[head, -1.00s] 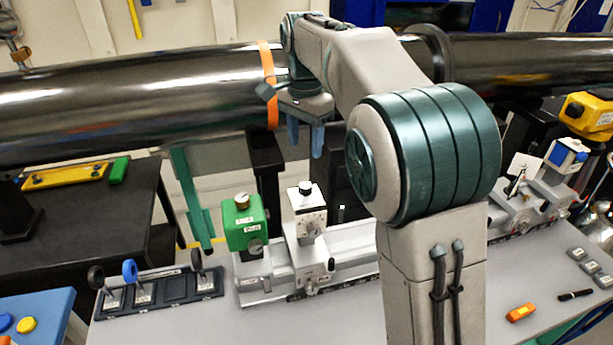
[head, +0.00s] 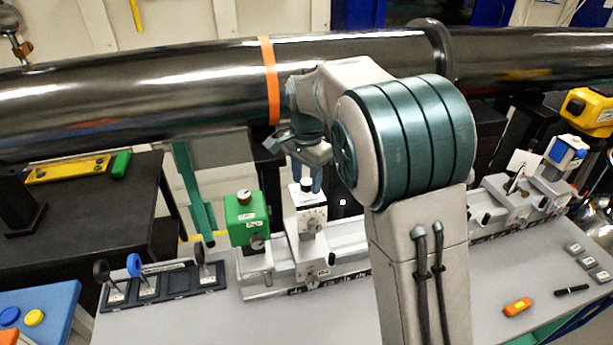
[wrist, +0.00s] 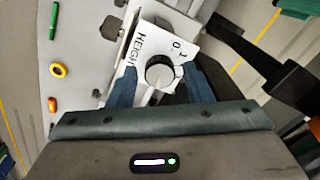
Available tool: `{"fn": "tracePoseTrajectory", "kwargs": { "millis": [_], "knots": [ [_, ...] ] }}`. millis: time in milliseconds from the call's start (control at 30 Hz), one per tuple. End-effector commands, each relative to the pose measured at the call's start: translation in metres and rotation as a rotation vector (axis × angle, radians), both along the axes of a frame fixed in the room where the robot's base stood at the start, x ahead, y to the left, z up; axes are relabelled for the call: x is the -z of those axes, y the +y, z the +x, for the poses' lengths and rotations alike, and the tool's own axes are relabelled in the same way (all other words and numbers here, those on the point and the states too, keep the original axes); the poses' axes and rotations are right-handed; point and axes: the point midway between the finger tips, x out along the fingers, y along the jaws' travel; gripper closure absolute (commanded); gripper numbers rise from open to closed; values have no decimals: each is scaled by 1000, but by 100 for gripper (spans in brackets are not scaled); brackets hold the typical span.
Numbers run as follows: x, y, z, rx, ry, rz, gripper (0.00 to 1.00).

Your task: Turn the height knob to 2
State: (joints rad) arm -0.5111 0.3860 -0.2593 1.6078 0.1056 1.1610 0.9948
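The height knob (wrist: 160,70) is a round black knob on top of a white block (head: 311,219), with "HEIGHT" and the digits 0 and 1 legible beside it in the wrist view. Other digits are hidden, and I cannot tell the setting. In the head view the knob (head: 307,185) shows between my fingertips. My gripper (head: 307,179) points down, just above the block. Its blue fingers stand apart on either side of the knob in the wrist view (wrist: 161,88), with no clear contact.
A green block (head: 240,222) with its own knob stands just left on the same rail (head: 347,243). A dark rack (head: 178,283) with upright round-topped pieces lies farther left. The large dark pipe (head: 170,85) runs behind my gripper. An orange item (head: 517,306) lies on the right table.

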Motion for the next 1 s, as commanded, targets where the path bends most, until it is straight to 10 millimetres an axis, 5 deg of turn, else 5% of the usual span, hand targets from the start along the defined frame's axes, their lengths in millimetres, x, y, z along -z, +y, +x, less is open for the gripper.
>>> {"fn": "tracePoseTrajectory", "kwargs": {
  "millis": [33, 133, 567, 1000],
  "knots": [
    [0, 0, 0, 0, 0, 0, 69],
    [0, 0, 0, 0, 0, 0, 94],
    [0, -1, 0, -66, -1, -1, 94],
    [0, 0, 0, -420, -1, 1, 94]
  ]
}}
